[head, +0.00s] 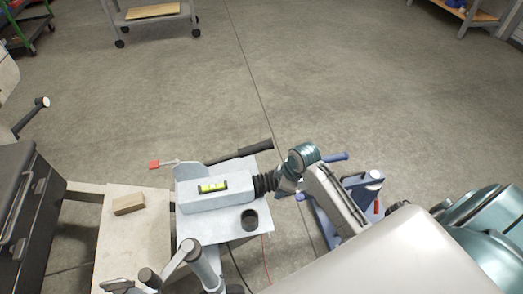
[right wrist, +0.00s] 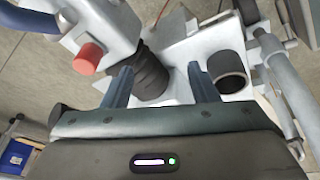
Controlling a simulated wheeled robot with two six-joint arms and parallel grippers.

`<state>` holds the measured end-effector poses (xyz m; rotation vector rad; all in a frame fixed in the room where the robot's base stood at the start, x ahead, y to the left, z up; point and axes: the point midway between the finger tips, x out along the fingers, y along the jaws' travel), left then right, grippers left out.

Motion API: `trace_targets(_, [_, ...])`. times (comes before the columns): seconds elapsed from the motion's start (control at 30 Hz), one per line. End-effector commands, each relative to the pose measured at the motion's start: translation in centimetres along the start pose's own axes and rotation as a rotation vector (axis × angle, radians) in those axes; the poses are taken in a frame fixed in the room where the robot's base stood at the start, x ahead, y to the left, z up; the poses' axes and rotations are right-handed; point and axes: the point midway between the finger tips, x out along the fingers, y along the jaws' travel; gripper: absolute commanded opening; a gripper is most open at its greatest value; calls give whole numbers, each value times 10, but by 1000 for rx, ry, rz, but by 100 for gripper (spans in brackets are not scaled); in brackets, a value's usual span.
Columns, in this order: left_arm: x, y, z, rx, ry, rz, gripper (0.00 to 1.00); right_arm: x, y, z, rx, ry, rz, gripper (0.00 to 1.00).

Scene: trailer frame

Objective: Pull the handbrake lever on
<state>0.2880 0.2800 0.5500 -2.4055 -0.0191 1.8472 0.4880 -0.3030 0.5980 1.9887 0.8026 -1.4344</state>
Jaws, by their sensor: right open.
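The handbrake lever (head: 256,147) has a dark grip and lies low beside the pale trailer drawbar plate (head: 208,229), pointing to the right in the head view. A black rubber bellows (head: 265,183) sits at the right end of the drawbar housing. My right gripper (right wrist: 159,68) is open, its two blue-grey fingers apart. The bellows (right wrist: 152,76) shows beyond and between them. I see nothing held in this gripper. I cannot make out the lever's grip for sure in the right wrist view. My left gripper is not in view.
A yellow-green level (head: 213,187) lies on the housing. A black ring-shaped cup (right wrist: 228,71) stands to the right of the fingers. A red cap (right wrist: 88,58) on a grey part is to their left. A wooden block (head: 128,204) lies left of the plate.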

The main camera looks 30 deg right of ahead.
Motion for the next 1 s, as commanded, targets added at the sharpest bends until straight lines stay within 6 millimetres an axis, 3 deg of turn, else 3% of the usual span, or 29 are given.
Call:
trace_targets(0.17, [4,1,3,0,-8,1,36,-21,51,-31,-203,44,-35,54])
trace_targets(0.4, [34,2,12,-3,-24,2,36,-45,125,-65,-417,128,-70,54])
trace_targets(0.5, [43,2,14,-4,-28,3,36,-55,146,-74,-479,161,-76,54])
trace_targets(0.63, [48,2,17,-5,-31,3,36,-59,158,-79,-517,182,-79,54])
trace_targets(0.73, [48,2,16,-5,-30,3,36,-51,158,-81,-522,186,-81,54])
trace_targets(1.0, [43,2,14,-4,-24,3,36,-3,151,-89,-521,186,-82,54])
